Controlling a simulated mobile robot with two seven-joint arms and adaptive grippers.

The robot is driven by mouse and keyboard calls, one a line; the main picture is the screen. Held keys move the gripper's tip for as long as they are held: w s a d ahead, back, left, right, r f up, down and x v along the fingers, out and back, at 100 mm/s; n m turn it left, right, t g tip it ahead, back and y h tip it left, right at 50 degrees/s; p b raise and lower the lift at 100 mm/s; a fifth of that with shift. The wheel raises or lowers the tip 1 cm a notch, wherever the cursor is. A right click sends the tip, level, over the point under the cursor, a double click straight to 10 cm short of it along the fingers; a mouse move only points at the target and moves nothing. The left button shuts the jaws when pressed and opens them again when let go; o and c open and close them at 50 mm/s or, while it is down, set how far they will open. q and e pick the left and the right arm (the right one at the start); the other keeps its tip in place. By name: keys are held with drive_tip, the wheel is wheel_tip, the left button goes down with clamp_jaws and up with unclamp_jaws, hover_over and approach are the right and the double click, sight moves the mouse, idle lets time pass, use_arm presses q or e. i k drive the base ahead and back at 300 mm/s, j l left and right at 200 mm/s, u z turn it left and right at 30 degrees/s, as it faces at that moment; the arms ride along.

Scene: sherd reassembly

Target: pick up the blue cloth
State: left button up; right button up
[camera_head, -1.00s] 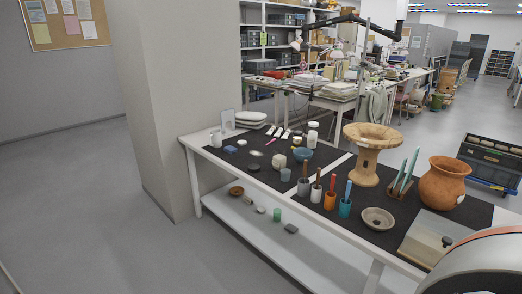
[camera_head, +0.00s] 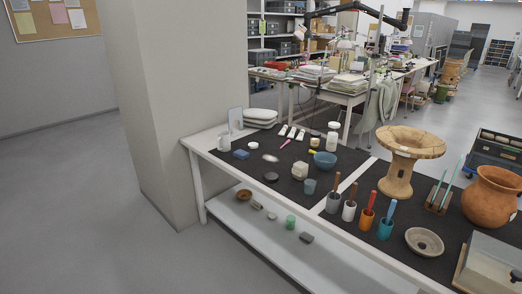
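A small blue block-like item (camera_head: 241,154), which looks like the folded blue cloth, lies flat on the dark mat at the left end of the worktable (camera_head: 190,143). It is too small to make out its weave or folds. A white mug (camera_head: 224,142) stands just behind it. Neither of my grippers shows in this view, so their state cannot be seen.
A wooden stand (camera_head: 399,180) and terracotta pot (camera_head: 489,197) are further right. A pillar (camera_head: 173,100) adjoins the table's left end. Open floor lies left.

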sight(240, 154)
drive_tip(key=i+j+z, duration=0.2)
drive_tip(key=i+j, duration=0.15)
drive_tip(key=i+j+z, duration=0.2)
drive_tip(key=j, duration=0.3)
drive_tip(key=i+j, duration=0.3)
drive_tip(key=j, duration=0.15)
drive_tip(key=i+j, duration=0.3)
drive_tip(key=i+j+z, duration=0.1)
drive_tip(key=i+j, duration=0.2)
drive_tip(key=j, duration=0.25)
drive_tip(key=i+j, duration=0.25)
drive_tip(key=j, duration=0.2)
